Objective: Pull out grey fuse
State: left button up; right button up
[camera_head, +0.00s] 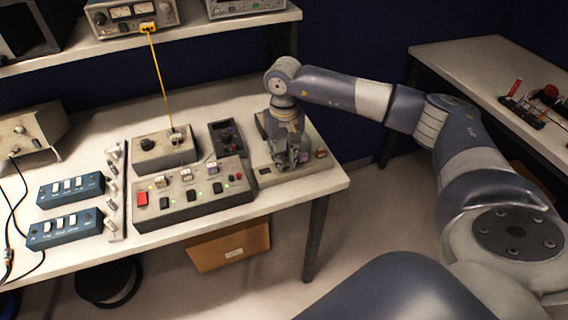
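My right gripper (289,163) points down over a flat beige panel (318,164) at the right end of the workbench. Its fingers are small and dark, and I cannot tell whether they are open, shut or holding something. I cannot make out a grey fuse for certain; the gripper covers the middle of the panel. A small reddish part (320,154) and a dark part sit on the panel just right of the fingers. My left gripper is not in view.
Left of the panel stand a control box (190,204) with a red button and a grey box with a yellow cable (160,80). Blue switch boxes (70,190) lie farther left. A shelf (215,28) with instruments runs above. A side table (500,75) is at right.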

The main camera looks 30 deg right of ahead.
aim_at(284, 159)
jog(key=shift+r, duration=0.15)
grip_shut()
jog(key=shift+r+p, duration=1.45)
jog(key=shift+r, duration=1.45)
